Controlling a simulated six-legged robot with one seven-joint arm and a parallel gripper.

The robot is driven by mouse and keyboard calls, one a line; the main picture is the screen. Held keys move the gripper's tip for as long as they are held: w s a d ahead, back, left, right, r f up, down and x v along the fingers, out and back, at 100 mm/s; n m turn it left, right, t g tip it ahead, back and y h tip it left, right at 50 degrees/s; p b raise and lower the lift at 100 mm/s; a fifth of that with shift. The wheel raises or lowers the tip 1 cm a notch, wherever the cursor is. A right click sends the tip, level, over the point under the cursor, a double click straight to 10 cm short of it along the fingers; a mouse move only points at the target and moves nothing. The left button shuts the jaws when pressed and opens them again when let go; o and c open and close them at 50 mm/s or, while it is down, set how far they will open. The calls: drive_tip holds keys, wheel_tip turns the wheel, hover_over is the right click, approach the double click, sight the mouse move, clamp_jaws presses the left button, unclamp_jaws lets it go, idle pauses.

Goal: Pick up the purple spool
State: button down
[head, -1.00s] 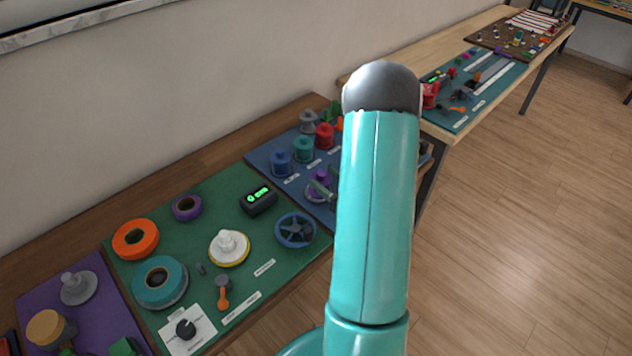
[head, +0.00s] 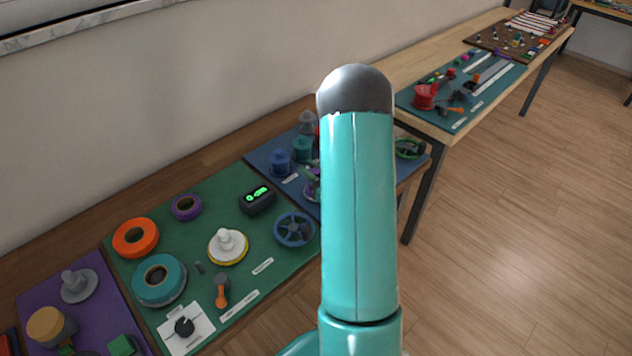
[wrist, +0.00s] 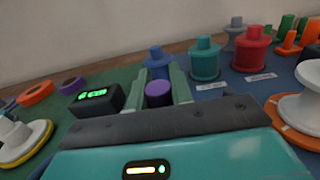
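The purple spool (wrist: 158,94) shows in the wrist view as a short purple cylinder between the two fingers of my gripper (wrist: 160,80). One finger is on each side, with little or no gap visible. I cannot tell whether the fingers press on it. In the head view a small part of the purple spool (head: 309,189) shows on the blue mat (head: 266,160). My teal arm hides the rest of it and most of the gripper there. The spool's lower part is hidden in the wrist view.
A blue spool (wrist: 158,62), a teal spool (wrist: 204,62) and a red spool (wrist: 250,52) stand behind the gripper. A black display box (wrist: 97,99) is at left and a white spool (wrist: 299,105) at right. A blue wheel (head: 295,229) lies on the green mat (head: 235,187).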

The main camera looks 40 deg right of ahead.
drive_tip(key=shift+s+d, duration=0.15)
drive_tip(key=shift+d, duration=0.05)
drive_tip(key=shift+r, duration=0.1)
